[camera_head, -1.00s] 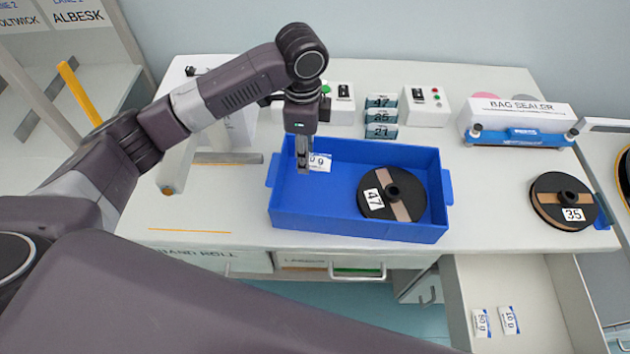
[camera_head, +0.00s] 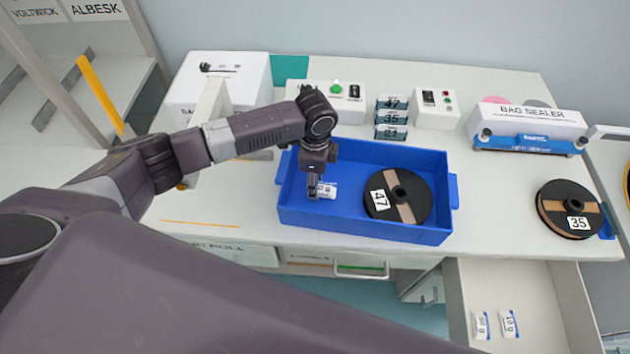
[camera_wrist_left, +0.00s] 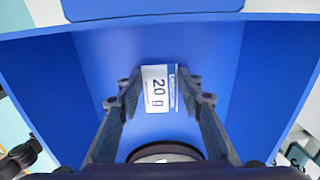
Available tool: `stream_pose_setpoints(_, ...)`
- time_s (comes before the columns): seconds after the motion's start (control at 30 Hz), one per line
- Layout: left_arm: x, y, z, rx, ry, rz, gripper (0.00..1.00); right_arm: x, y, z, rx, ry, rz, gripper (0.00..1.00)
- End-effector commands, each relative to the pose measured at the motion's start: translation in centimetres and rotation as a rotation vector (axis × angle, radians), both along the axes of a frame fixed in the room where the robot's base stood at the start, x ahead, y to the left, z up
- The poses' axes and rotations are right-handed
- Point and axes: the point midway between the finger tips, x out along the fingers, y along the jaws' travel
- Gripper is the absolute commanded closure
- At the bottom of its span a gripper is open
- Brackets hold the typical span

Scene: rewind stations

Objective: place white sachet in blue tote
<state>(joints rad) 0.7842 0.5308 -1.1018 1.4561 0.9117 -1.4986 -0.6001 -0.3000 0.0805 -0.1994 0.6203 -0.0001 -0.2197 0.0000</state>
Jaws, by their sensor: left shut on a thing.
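The white sachet (camera_head: 327,191), marked 20 g, is between the fingers of my left gripper (camera_head: 314,192), inside the walls of the blue tote (camera_head: 365,231). In the left wrist view the sachet (camera_wrist_left: 158,89) sits between both fingertips of the left gripper (camera_wrist_left: 160,92), over the blue tote floor (camera_wrist_left: 160,52). The gripper is shut on it. I cannot tell whether the sachet touches the floor. A black reel marked 47 (camera_head: 398,195) lies in the right part of the tote. My right gripper is not in view.
An open drawer (camera_head: 530,290) at the lower right holds two more sachets (camera_head: 508,324). Another reel, marked 35 (camera_head: 568,209), lies on the table at right. A bag sealer (camera_head: 530,130) and small boxes (camera_head: 391,118) stand behind the tote.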

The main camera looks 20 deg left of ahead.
Motion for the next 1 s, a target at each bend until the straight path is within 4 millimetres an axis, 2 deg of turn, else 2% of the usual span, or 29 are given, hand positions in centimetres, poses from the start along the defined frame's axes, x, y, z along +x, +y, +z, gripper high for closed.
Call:
stream_pose_setpoints(0.17, 0.0, 0.0, -0.3, 0.0, 0.001, 0.0, 0.8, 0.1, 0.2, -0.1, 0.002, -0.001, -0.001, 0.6)
stream_pose_setpoints(0.2, 0.0, 0.0, -0.3, -0.001, 0.001, 0.0, 0.65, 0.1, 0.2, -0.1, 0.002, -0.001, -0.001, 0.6)
stream_pose_setpoints(0.37, 0.0, 0.0, -0.3, 0.0, 0.0, 0.0, 0.49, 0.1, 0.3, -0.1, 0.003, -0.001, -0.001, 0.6)
stream_pose_setpoints(0.73, 0.1, 0.0, 0.4, 0.0, -0.002, 0.0, 0.49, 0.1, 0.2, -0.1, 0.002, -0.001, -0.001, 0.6)
stream_pose_setpoints(0.87, 0.1, -0.1, 2.3, -0.002, -0.003, -0.001, 0.49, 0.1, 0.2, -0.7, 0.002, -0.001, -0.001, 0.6)
stream_pose_setpoints(1.0, 0.1, 0.0, 5.4, -0.001, -0.004, 0.0, 0.49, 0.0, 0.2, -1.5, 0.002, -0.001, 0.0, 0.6)
